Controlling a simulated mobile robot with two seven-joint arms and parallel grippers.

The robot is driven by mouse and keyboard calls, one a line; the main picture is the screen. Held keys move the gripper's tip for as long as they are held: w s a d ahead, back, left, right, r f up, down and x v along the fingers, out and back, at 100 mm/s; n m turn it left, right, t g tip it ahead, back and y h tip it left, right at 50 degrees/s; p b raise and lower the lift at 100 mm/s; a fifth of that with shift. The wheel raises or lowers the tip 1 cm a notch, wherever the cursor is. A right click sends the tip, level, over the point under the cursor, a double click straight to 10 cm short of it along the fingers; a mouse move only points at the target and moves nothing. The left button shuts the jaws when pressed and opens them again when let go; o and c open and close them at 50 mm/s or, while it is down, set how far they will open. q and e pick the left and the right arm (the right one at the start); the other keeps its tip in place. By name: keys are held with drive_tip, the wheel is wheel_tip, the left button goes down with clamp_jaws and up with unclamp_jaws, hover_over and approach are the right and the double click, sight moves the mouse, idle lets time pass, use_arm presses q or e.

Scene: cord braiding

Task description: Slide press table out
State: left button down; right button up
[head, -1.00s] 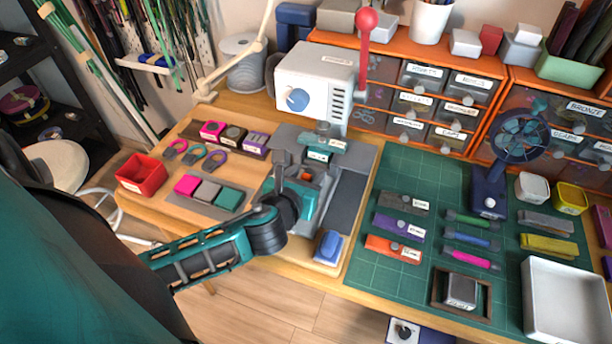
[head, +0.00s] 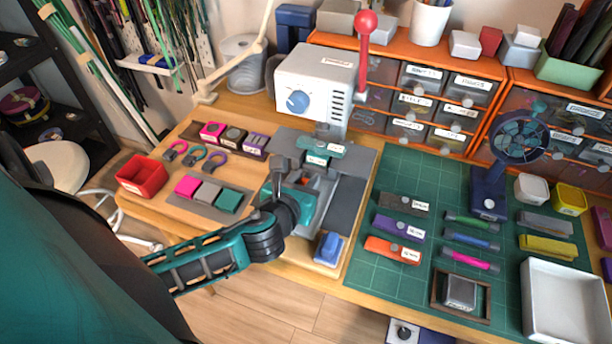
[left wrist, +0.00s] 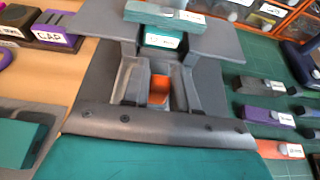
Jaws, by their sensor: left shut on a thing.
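The press (head: 313,82) is a white box with a blue knob and a red-knobbed lever (head: 367,45), at the back of the bench. Below it, the grey and teal press table (head: 325,190) stands out toward the bench's front, with an orange piece in its middle. My right gripper is not in view.
A red bin (head: 142,174) and colored blocks on a grey tray (head: 222,213) lie left of the press table. A blue block (head: 329,248) lies at the front edge. The green mat (head: 360,262) at right holds labelled bars, tools and a white tray (head: 531,325).

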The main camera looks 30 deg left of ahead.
use_arm(q)
drive_tip(key=s+d, duration=0.1)
drive_tip(key=s, duration=0.2)
drive_tip(key=s+p, duration=0.1)
drive_tip(key=s, duration=0.3)
drive_tip(key=s+d+p, duration=0.1)
drive_tip(key=s, duration=0.3)
drive_tip(key=shift+d+f, duration=0.1)
drive_tip(key=shift+d, duration=0.2)
drive_tip(key=shift+s+d, duration=0.15)
drive_tip(key=shift+s, duration=0.35)
drive_tip(key=c, duration=1)
unclamp_jaws()
drive_tip(key=shift+o, duration=0.2)
drive_tip(key=shift+p, duration=0.35)
